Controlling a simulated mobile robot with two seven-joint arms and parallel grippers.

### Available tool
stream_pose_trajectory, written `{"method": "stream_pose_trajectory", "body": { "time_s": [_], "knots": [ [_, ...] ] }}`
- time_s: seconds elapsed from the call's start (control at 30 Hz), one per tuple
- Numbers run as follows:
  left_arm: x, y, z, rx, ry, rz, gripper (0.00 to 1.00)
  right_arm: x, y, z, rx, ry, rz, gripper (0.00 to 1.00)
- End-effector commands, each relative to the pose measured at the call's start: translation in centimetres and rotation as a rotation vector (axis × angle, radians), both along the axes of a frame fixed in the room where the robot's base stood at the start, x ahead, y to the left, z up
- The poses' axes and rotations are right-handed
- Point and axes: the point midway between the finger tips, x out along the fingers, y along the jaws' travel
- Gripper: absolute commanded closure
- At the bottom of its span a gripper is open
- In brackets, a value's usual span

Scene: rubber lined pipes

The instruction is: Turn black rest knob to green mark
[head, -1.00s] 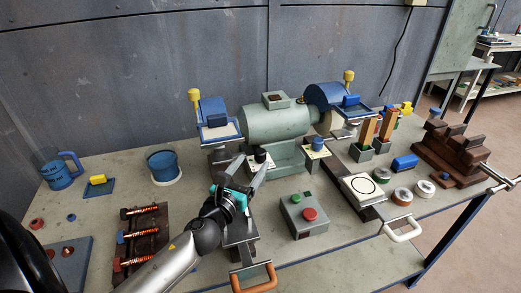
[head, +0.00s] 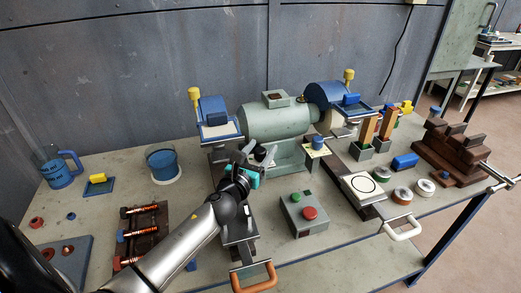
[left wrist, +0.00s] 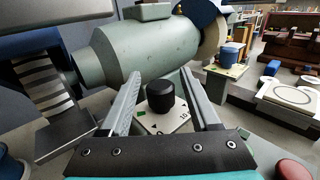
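The black rest knob (left wrist: 160,96) stands upright on a pale dial plate (left wrist: 165,122) in the left wrist view. A green mark (left wrist: 141,113) shows on the plate at the knob's left front, and dark marks lie at its front and right. My left gripper (left wrist: 157,84) is open, with one finger on each side of the knob and gaps showing. In the head view my left gripper (head: 258,153) is at the knob, in front of the grinder, and mostly hides the knob. My right gripper is not in view.
The green grinder body (head: 274,121) stands just behind the knob. A blue knob (head: 317,142) on its own plate is to the right. A box with red and green buttons (head: 303,214) is at the front right. An orange handle (head: 254,277) is at the front edge.

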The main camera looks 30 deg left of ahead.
Motion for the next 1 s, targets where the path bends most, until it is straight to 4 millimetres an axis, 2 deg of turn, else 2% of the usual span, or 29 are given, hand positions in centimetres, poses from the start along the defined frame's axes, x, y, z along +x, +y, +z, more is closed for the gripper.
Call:
{"method": "stream_pose_trajectory", "body": {
  "time_s": [0.07, 0.53, 1.0],
  "knots": [
    [-0.02, -0.01, -0.01, 0.0, 0.0, 0.0, 0.47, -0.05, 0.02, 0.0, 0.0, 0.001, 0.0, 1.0],
    [-0.04, -0.01, -0.01, 0.0, 0.0, 0.0, 1.0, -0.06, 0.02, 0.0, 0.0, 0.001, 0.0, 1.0],
    [-0.03, -0.1, -0.01, -0.003, 0.0, 0.047, 1.0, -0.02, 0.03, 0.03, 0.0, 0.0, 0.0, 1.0]
  ]
}}
